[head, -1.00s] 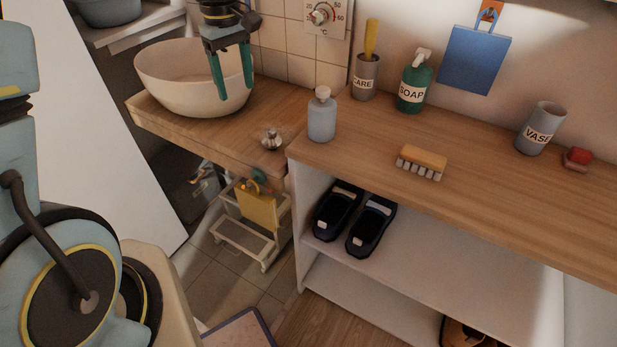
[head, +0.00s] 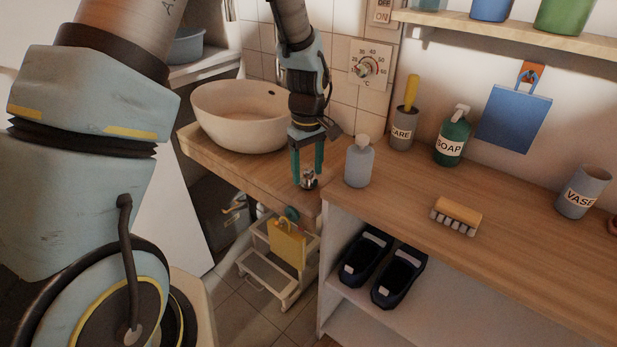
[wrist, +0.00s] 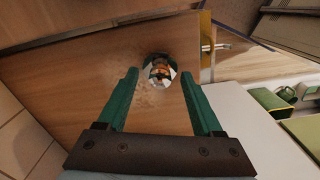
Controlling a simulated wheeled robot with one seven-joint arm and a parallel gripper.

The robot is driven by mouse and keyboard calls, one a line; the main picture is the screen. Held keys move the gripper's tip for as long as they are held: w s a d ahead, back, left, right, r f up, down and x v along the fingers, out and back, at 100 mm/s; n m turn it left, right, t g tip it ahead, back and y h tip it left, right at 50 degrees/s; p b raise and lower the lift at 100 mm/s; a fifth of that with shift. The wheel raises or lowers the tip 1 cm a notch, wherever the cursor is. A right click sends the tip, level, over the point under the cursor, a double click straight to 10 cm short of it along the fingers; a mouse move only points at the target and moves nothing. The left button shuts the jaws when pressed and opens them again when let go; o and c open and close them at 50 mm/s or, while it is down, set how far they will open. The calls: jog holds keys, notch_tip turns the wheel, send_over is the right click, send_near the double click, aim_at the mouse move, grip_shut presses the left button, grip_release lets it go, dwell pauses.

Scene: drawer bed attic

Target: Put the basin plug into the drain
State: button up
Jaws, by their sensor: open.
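The basin plug (head: 309,181) is a small shiny metal piece on the wooden counter, near its front edge and right of the basin. My gripper (head: 308,170) points down over it, open, with its green fingers on either side of the plug in the head view. In the wrist view the plug (wrist: 159,70) shows between the two fingertips (wrist: 160,77), with gaps to both; I cannot tell whether they are level with it. The cream basin (head: 240,118) stands on the counter to the left. A dark hole shows high on its inner wall; I cannot make out the drain.
A grey-blue bottle (head: 359,163) stands close right of my gripper. Further right are a brush (head: 456,214), the soap bottle (head: 452,138) and a grey cup (head: 402,131). A tiled wall with a dial (head: 368,64) is behind. A step stool (head: 270,268) stands below.

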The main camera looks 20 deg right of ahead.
jog(key=shift+f, duration=0.4)
jog(key=c, duration=1)
